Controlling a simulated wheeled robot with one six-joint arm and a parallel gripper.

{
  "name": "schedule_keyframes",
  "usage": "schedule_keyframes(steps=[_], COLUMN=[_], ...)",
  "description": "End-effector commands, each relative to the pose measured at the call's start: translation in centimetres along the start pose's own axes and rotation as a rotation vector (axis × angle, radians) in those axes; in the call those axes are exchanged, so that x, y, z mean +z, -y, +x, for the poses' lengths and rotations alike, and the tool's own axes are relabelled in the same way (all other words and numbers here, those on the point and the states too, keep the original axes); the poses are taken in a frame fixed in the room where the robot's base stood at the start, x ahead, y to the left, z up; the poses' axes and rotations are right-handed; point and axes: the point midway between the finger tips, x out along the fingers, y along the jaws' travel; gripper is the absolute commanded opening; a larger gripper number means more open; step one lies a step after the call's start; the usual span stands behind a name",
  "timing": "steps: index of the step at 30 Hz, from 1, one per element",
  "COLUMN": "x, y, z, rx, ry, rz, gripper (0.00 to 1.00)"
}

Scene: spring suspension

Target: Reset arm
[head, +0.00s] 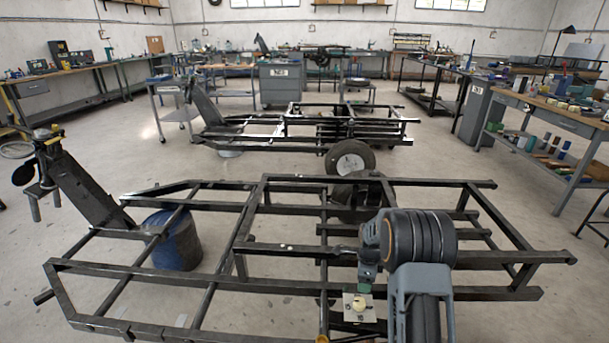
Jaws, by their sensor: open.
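My arm rises at the lower right of the head view, with a large dark ribbed joint near its top. My gripper (364,285) is at the small grey-green end below and left of that joint, over the near black frame (245,240). It is open, but its fingers are small and hard to make out. A pale square plate (350,312) with a yellowish round piece lies just below it. I cannot tell whether they touch. I see nothing held.
A blue drum (177,242) stands under the frame's left part. A wheel (350,158) stands behind the near frame, and a second black frame (270,137) lies beyond. Workbenches line the walls, one close at right (545,117). Open floor (95,130) shows at left.

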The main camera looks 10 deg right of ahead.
Motion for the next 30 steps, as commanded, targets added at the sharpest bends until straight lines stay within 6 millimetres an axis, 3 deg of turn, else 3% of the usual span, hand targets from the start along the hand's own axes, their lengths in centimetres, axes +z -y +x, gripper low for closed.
schedule_keyframes(steps=[5,8,10,14,21,24,30], x=[-0.1,-0.5,-0.6,-0.1,0.8,1.0,1.2], y=[-0.7,-3.0,-4.7,-8.3,-16.0,-19.0,-23.4], z=[0.3,1.0,-0.6,-7.6,-23.2,-28.9,-37.7], rx=[0.025,0.089,0.111,0.114,0.033,-0.021,-0.144], ry=[-0.001,0.007,0.019,0.040,0.024,-0.010,-0.098], rz=[-0.227,-0.449,-0.627,-0.990,-1.586,-1.755,-1.899], gripper=[0.71,0.71,0.71,0.71,0.71,0.71,0.71])
